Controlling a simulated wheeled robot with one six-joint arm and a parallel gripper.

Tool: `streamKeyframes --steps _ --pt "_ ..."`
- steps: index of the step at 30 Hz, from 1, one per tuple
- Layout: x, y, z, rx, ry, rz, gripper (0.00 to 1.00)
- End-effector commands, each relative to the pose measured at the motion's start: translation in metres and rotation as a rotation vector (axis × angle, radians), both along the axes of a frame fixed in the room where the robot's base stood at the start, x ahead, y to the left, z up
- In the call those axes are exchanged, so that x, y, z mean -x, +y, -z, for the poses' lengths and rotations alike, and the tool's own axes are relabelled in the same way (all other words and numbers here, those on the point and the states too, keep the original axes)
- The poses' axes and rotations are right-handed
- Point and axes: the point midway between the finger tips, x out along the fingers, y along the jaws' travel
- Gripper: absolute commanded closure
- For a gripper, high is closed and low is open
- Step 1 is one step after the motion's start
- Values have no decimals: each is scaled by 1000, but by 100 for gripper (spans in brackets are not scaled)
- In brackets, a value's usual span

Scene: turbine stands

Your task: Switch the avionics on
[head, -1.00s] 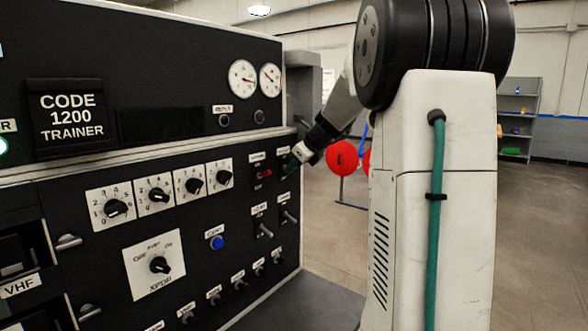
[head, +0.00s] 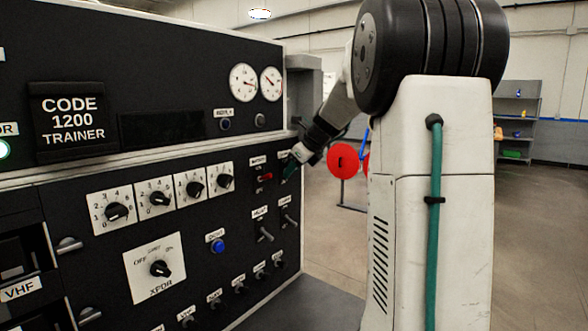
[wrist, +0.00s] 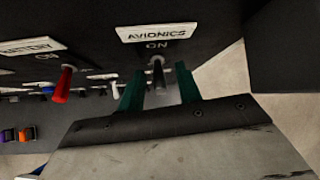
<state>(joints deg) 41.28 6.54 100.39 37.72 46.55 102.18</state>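The avionics switch (wrist: 158,73) is a metal toggle lever under a white AVIONICS label (wrist: 157,33), with ON printed just below the label. My gripper (wrist: 160,75) has two green fingers, apart, one on each side of the lever, with a visible gap on both sides. The lever's position, on or off, is hard to tell from this angle. In the head view my gripper (head: 290,172) is at the right edge of the black panel (head: 120,245) and hides the avionics switch there.
The red battery switch (wrist: 64,84) sits left of the avionics switch; it also shows in the head view (head: 265,177). More toggles (head: 265,233) stand below. Rotary knobs (head: 117,212) lie to the left. Open floor (head: 535,220) is at right.

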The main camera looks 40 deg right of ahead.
Motion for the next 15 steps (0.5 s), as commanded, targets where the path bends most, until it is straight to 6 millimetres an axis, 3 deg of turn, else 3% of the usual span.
streamKeyframes --steps 5,15 --pt "7 -1 -8 0 -1 1 66" --pt "43 -1 -49 1 -2 1 66"
